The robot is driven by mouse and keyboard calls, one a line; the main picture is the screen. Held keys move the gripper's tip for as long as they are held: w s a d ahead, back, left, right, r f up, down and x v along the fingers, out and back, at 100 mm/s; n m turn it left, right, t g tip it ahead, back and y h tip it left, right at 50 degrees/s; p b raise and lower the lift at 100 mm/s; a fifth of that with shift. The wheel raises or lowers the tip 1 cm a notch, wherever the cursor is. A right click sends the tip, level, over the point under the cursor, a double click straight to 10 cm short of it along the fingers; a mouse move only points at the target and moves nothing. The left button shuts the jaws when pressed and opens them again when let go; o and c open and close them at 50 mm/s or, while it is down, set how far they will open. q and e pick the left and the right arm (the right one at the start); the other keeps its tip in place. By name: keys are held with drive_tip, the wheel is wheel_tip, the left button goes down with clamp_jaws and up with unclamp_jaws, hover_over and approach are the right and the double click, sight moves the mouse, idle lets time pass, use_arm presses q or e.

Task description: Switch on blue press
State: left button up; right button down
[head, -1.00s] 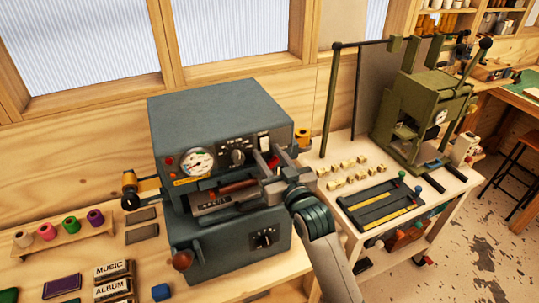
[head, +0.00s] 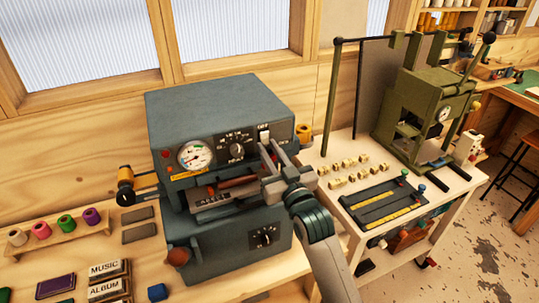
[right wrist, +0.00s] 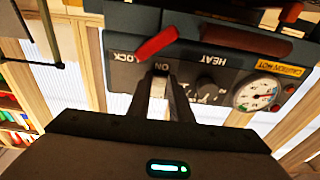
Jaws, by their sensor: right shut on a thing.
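The blue press (head: 215,105) is a blue-grey machine on the left bench. Its front panel has a dial gauge (head: 195,155), a heat knob (head: 236,149) and a white rocker switch (head: 264,133) at the right. In the right wrist view the switch (right wrist: 159,88) lies between my fingers, below an ON label. My right gripper (head: 268,147) reaches the panel from the front right, its fingers shut on the switch; the wrist view shows its fingertips (right wrist: 161,78) against the panel. A red lock lever (right wrist: 157,43) is close by. My left gripper is out of view.
A green press (head: 420,110) stands on the right table with small brass type (head: 345,172) and a dark tray (head: 380,207) in front. Foil rolls (head: 66,223), stamp blocks (head: 105,269) and dark slabs (head: 139,233) lie left of the blue press.

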drive_tip(key=c, duration=1.6)
unclamp_jaws()
drive_tip(key=shift+s+d+f, duration=0.2)
drive_tip(key=shift+s, duration=0.25)
drive_tip(key=shift+b+v, duration=3.1)
drive_tip(key=shift+v, duration=5.15)
